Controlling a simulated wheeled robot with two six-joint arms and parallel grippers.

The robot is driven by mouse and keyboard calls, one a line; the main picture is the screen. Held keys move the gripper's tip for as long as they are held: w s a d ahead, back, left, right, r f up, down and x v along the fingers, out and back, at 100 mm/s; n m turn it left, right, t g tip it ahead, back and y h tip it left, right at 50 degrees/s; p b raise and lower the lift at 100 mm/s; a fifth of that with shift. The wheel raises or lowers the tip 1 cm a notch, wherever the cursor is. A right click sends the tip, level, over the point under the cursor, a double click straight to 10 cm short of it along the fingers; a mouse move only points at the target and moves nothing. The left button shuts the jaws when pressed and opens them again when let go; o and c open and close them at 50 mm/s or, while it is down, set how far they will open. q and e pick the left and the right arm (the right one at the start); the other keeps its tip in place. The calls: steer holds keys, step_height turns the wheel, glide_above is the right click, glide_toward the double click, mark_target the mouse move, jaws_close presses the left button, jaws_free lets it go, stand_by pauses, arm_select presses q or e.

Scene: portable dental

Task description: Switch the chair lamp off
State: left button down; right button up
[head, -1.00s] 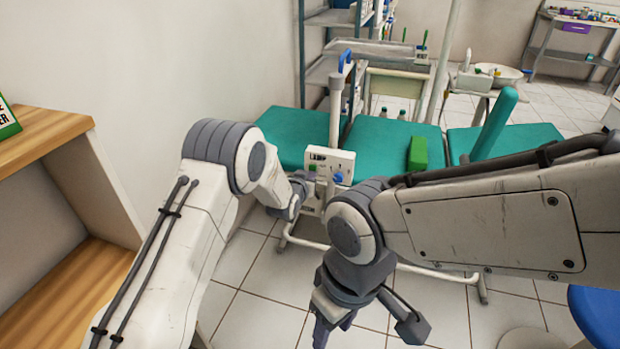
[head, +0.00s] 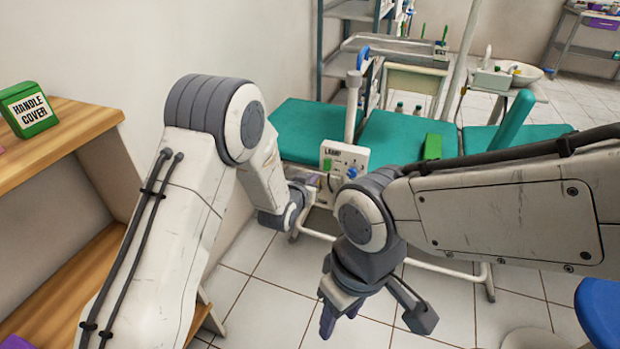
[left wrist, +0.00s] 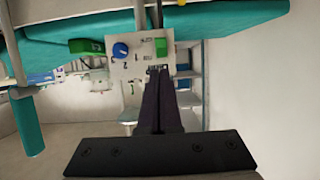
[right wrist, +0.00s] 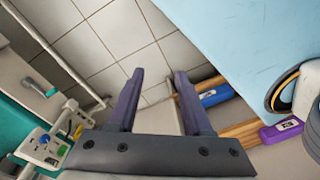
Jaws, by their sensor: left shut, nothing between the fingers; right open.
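The white lamp panel (head: 346,157), marked LAMP, is on the near side of the teal chair. It carries a green switch (head: 327,165) at left and a blue knob (head: 352,172). In the left wrist view the panel appears upside down, with the green switch (left wrist: 161,47) just beyond my fingertips and the blue knob (left wrist: 120,51) beside it. My left gripper (left wrist: 160,76) is shut and empty, in front of the panel; whether it touches is unclear. My right gripper (right wrist: 160,73) is open and empty, pointing down over the floor; the panel (right wrist: 40,146) shows at its lower left.
The teal chair (head: 395,137) holds a green block (head: 432,147). A wooden shelf (head: 75,135) stands at left with a green HANDLE COVER box (head: 29,108). A blue stool (head: 598,310) is at lower right. The tiled floor (head: 265,285) before the chair is clear.

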arm_select(q)
steer(key=shift+v, duration=1.45)
arm_select(e)
steer(key=shift+a+r, duration=0.1)
steer(key=shift+r, duration=0.05)
steer(key=c, duration=0.7)
jaws_close()
arm_select(q)
steer(key=s+d+r+m+g+y, duration=0.1)
steer(key=s+r+g, duration=0.15)
steer(key=s, duration=0.55)
steer(key=s+d+r+g, duration=0.1)
steer(key=s+r+g, duration=0.1)
steer(key=s+g, duration=0.35)
steer(key=s+a+r+g+y, duration=0.1)
steer(key=s+a, duration=0.1)
steer(key=s, duration=0.6)
steer(key=s+a+r+m+g+y, duration=0.1)
steer(key=s+a+g, duration=0.1)
steer(key=s, duration=0.7)
steer(key=s+a+r+g+y, duration=0.1)
steer(key=s+a, duration=0.3)
steer(key=s, duration=0.4)
steer(key=shift+s+r+m+g, duration=0.2)
steer(key=shift+r+m+g, duration=0.2)
steer(key=shift+g, duration=0.1)
